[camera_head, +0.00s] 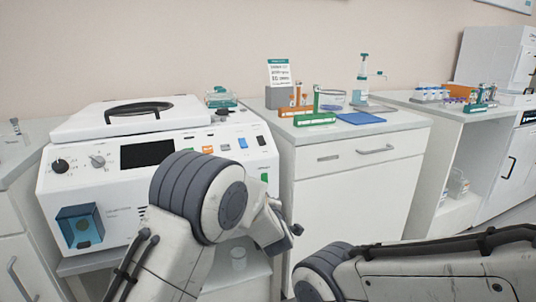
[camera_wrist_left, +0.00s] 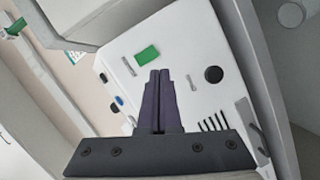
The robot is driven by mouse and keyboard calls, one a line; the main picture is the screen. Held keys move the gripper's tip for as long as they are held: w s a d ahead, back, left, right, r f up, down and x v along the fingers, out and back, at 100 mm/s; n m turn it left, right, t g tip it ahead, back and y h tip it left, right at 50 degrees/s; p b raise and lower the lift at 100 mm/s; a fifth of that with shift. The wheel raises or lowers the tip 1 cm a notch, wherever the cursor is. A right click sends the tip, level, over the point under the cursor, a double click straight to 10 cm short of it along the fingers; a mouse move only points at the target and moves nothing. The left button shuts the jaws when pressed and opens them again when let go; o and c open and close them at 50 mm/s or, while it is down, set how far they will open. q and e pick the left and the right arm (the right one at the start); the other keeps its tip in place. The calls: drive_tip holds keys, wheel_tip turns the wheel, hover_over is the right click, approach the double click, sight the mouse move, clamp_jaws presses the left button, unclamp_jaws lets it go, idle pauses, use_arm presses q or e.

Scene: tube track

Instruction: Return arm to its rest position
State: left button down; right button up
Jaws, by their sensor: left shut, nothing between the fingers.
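My left gripper (camera_wrist_left: 160,76) shows in the left wrist view with its two dark fingers together and nothing between them. Its fingers point toward a white panel with a green patch (camera_wrist_left: 147,54) and a dark round knob (camera_wrist_left: 214,74). In the head view my left arm (camera_head: 205,205) is bent in front of the white machine (camera_head: 120,185), and its fingers cannot be made out there. My right arm (camera_head: 420,273) reaches in from the lower right. Its gripper is not in view.
A white cabinet (camera_head: 355,185) right of the machine carries a green rack (camera_head: 314,119), a blue mat (camera_head: 360,118) and a pump bottle (camera_head: 360,88). A farther counter (camera_head: 425,100) holds more racks.

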use_arm(q)
drive_tip(key=s+a+f+m+g+h, duration=0.1)
drive_tip(key=s+a+f+m+g, duration=0.35)
drive_tip(key=s, duration=0.65)
drive_tip(key=s+a+f+m+g, duration=0.1)
drive_tip(key=s+a+m+g, duration=0.35)
drive_tip(key=s+a, duration=0.5)
drive_tip(key=s+a+f+m+g+h, duration=0.1)
drive_tip(key=s+a+f+m+g, duration=0.4)
drive_tip(key=s, duration=0.7)
drive_tip(key=s+d+r+m+g, duration=0.1)
drive_tip(key=s+d+r+m, duration=0.3)
drive_tip(key=s+d, duration=0.3)
drive_tip(key=s+d+r+m+g, duration=0.1)
drive_tip(key=s+d+r+m, duration=0.3)
drive_tip(key=s+d, duration=0.35)
wheel_tip(320, 180, up, 30)
drive_tip(key=p, duration=2.9)
drive_tip(key=shift+w+f+h, duration=0.15)
drive_tip(key=shift+w+h, duration=0.15)
drive_tip(key=shift+w, duration=0.05)
